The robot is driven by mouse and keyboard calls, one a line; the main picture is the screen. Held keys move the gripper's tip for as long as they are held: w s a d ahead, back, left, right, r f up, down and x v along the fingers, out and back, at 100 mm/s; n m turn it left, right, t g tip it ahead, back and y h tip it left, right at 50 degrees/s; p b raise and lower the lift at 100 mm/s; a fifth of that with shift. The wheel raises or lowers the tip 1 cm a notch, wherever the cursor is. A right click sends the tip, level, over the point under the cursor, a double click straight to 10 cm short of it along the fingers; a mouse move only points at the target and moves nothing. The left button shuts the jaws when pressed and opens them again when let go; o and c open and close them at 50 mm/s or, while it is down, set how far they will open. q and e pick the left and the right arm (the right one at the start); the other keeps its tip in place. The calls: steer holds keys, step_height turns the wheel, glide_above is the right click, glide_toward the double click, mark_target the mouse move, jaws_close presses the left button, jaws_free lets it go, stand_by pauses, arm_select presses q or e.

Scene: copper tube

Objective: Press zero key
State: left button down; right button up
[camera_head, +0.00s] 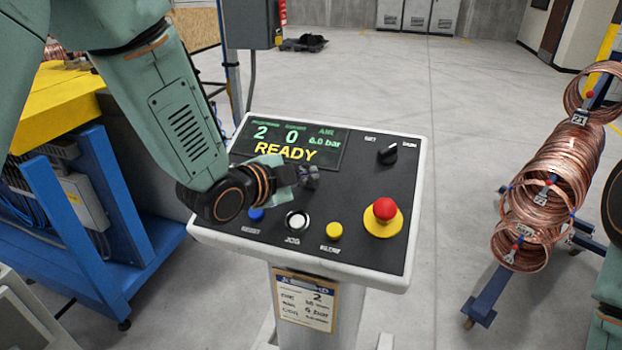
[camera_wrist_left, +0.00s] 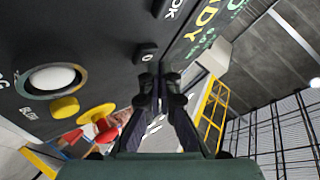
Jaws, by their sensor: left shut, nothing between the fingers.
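The control panel (camera_head: 350,240) is a black sloped top with a white rim on a pedestal. Its display (camera_head: 290,147) reads READY, with 2, 0 and 6.0 bar above. My left gripper (camera_head: 308,176) is shut and empty over the panel, just below the display. In the left wrist view its fingertips (camera_wrist_left: 161,88) point at the panel near a small dark key (camera_wrist_left: 147,52) with a pale mark that looks like a 0. An OK label shows beyond that key. In the head view my gripper and wrist hide the keys. Whether the fingertips touch the panel cannot be told.
Near the panel's front are a blue button (camera_head: 256,214), a white JOG button (camera_head: 296,220), a yellow button (camera_head: 334,231) and a red emergency stop (camera_head: 384,210). A rotary switch (camera_head: 387,155) is upper right. Copper coils (camera_head: 550,180) hang on a blue stand at right.

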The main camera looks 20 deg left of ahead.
arm_select(q)
steer(key=shift+s+r, duration=0.25)
steer(key=shift+s+r+p, duration=0.15)
steer(key=shift+r+p, duration=0.55)
steer(key=shift+r, duration=0.05)
steer(key=r, duration=0.1)
steer(key=s+r+p, duration=0.1)
steer(key=r+p, duration=0.1)
steer(key=shift+s, duration=0.3)
steer(key=shift+s, duration=0.1)
